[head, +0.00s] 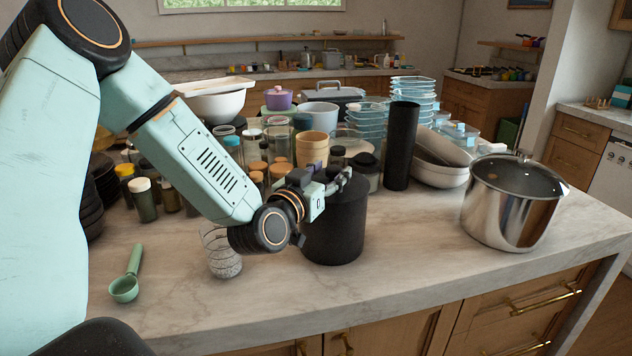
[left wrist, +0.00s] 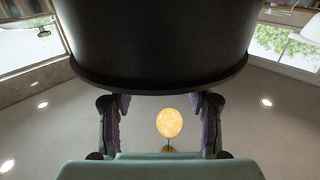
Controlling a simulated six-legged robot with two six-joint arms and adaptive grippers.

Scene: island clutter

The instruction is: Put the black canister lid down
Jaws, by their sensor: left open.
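The black canister (head: 334,232) stands upright on the marble counter near its front edge. In the left wrist view the canister (left wrist: 155,35) fills the upper part, with a slightly wider dark rim that looks like the black lid (left wrist: 160,88) at its lower edge. The lid appears to sit on the canister; the head view partly hides it behind my wrist. My left gripper (head: 338,184) is at the canister's top. In the left wrist view its open fingers (left wrist: 160,108) stand apart, near the rim, with nothing between them. My right gripper is not in view.
A steel pot (head: 510,205) stands to the right. Several jars crowd the back left. A wire-patterned glass (head: 222,256) and a green scoop (head: 126,284) are left. The front right counter is clear.

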